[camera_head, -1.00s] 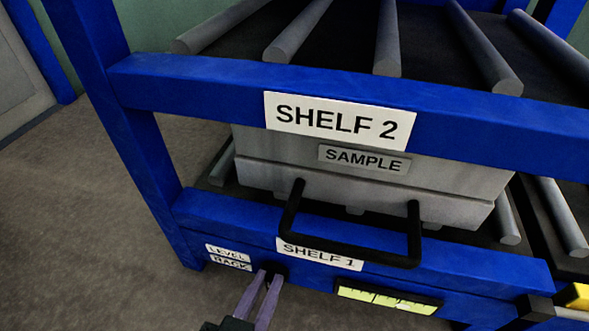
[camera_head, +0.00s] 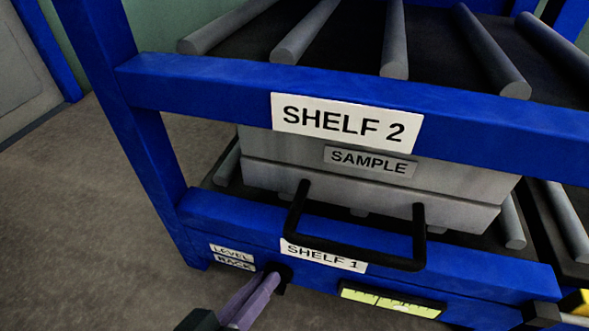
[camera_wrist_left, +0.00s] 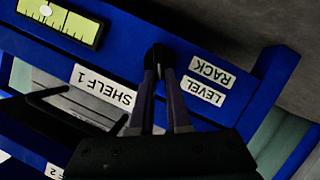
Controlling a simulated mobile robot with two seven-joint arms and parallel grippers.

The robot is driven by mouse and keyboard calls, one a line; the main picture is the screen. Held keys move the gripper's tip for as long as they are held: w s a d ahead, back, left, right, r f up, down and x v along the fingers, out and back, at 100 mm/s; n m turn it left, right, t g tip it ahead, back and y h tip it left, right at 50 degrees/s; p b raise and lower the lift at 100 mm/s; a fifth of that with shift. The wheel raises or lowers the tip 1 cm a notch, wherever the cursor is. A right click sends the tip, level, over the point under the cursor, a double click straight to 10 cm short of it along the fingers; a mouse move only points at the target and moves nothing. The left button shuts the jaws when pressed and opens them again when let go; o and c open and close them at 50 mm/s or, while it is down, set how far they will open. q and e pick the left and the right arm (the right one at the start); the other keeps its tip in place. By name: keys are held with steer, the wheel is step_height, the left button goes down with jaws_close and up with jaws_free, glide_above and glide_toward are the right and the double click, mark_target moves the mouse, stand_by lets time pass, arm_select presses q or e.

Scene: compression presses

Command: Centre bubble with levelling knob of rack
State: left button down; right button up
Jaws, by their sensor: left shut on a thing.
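The rack's dark levelling knob (camera_head: 281,272) is on the lower blue beam, just right of the LEVEL RACK label (camera_head: 232,258). My left gripper (camera_head: 272,282) reaches it from below, its purple fingers shut on the knob. The left wrist view shows the fingertips (camera_wrist_left: 158,76) at both sides of the dark knob (camera_wrist_left: 158,54), which they partly hide. The yellow-green bubble level (camera_head: 393,300) is on the same beam to the right.
A grey SAMPLE box (camera_head: 370,190) with a black handle (camera_head: 418,240) stands on SHELF 1. The handle juts out over the beam above the level. SHELF 2 (camera_head: 347,122) has grey rollers above. Open floor (camera_head: 80,220) lies left of the rack.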

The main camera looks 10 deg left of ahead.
arm_select(q)
steer(key=shift+a+n+h, duration=0.1)
steer(key=shift+n+h, duration=0.2)
steer(key=shift+n, duration=0.1)
steer(key=c, duration=0.9)
jaws_free()
steer(key=shift+s, duration=0.1)
steer(key=shift+p+v, duration=2.25)
steer(key=shift+v, duration=2.65)
